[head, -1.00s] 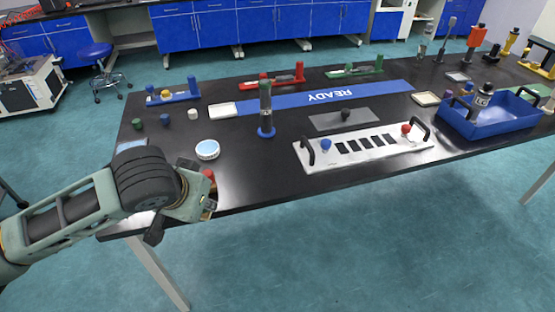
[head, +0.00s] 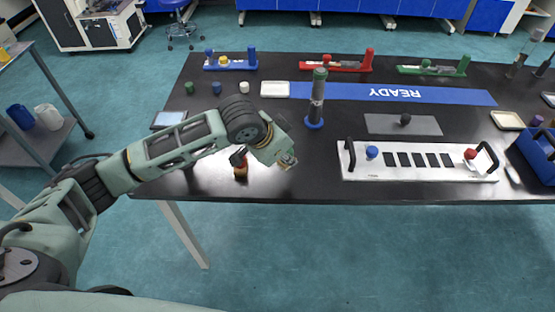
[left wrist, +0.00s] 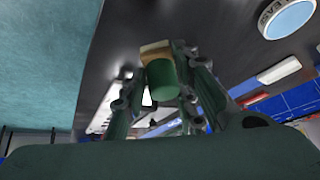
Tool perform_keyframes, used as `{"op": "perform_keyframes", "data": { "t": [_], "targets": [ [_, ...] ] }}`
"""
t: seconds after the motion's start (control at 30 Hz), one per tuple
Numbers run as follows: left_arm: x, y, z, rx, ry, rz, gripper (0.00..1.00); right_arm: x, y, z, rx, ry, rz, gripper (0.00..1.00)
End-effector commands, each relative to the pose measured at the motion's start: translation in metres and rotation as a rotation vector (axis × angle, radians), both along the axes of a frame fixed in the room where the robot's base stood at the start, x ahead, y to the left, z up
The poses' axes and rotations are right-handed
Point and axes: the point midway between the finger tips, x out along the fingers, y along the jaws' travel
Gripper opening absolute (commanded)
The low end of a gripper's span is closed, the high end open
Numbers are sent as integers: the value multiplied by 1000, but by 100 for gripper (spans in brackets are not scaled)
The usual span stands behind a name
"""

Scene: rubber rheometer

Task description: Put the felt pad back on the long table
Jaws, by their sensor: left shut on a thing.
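My left gripper (head: 287,159) is shut on a small piece near the front edge of the black long table (head: 310,170). In the left wrist view this piece is a green cylinder (left wrist: 162,82) with a flat tan part (left wrist: 156,50) between the fingers (left wrist: 163,75); I take it for the felt pad. In the head view the fingers mostly hide it. The held piece appears above the table top, but I cannot tell whether it touches. My right gripper is not in view.
A small red-topped item (head: 240,165) stands beside my left gripper. A white panel with handles (head: 415,160) lies to the right, and an upright green-capped tube (head: 317,95) stands behind. A round lettered disc (left wrist: 289,18) shows in the left wrist view. Bare table lies between gripper and panel.

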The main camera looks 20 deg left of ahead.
Motion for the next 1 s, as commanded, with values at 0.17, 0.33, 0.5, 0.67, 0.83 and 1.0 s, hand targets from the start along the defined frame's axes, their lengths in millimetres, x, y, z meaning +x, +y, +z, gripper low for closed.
{"op": "perform_keyframes", "data": {
  "t": [0.17,0.33,0.5,0.67,0.83,1.0],
  "targets": [
    [15,26,-17,0,1,2,6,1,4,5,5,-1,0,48],
    [19,33,-27,-1,2,0,6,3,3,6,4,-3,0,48],
    [18,32,-51,0,3,-1,6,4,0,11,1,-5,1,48],
    [18,32,-62,-1,-1,-1,6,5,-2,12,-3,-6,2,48],
    [18,32,-63,-1,-2,-1,6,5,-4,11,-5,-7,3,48],
    [18,32,-66,-1,-1,-1,6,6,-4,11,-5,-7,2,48]
  ]
}}
